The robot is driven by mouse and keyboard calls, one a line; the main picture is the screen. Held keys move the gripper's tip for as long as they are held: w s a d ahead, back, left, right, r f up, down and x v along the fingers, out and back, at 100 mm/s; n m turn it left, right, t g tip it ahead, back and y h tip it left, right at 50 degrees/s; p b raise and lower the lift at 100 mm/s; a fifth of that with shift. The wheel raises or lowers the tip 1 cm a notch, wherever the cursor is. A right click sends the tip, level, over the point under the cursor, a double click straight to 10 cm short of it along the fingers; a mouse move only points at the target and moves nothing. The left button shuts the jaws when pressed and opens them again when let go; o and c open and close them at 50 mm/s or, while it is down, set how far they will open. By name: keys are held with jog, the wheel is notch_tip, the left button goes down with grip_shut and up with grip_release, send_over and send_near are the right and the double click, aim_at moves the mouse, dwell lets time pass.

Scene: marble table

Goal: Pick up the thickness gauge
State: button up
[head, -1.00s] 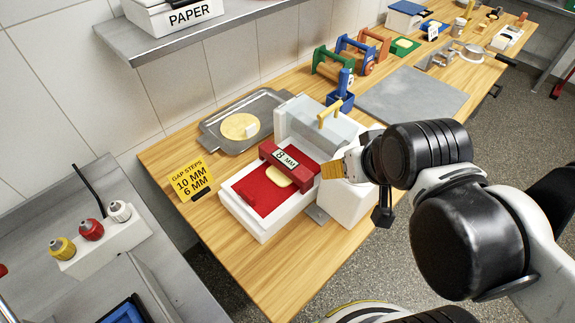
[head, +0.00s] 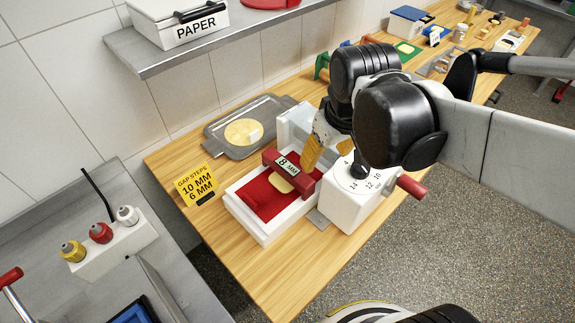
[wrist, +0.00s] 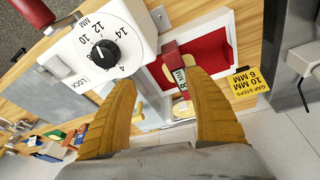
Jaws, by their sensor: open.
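The likely thickness gauge is a red bar (head: 272,156) with a white "8 MM" label. It lies across a white-walled tray with a red bed (head: 258,198), over a pale dough piece (head: 280,184). It also shows in the wrist view (wrist: 172,57), close to the right-hand fingertip. My gripper (head: 318,156) has yellow fingers and is just right of the bar in the head view. In the wrist view my gripper (wrist: 160,82) is open and nothing is between its fingers. Whether a finger touches the bar cannot be told.
A white dial housing (head: 355,195) with a red handle (head: 412,187) stands right of the bar. A metal tray (head: 275,108) with a dough disc (head: 243,132) lies behind. A yellow "GAP STEPS" sign (head: 195,184) stands at left. A shelf overhangs the back.

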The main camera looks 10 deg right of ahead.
aim_at(304, 180)
jog(key=w+a+f+n+g, duration=0.1)
jog(key=f, duration=0.1)
jog(key=w+a+f+n+g, duration=0.1)
jog(key=f, duration=0.2)
jog(key=w+a+f+n+g, duration=0.1)
jog(key=w+f, duration=0.1)
jog(key=f, duration=0.1)
jog(key=shift+w+a, duration=0.1)
jog(key=shift+a, duration=0.25)
jog(key=f, duration=0.1)
jog(key=f+b, duration=0.1)
jog(key=f, duration=0.1)
jog(key=f+b, duration=0.1)
jog(key=f, duration=0.1)
jog(key=shift+s+d+f, duration=0.15)
jog(key=shift+s+f, duration=0.05)
jog(key=shift+s, duration=0.05)
jog(key=shift+r, duration=0.1)
grip_shut()
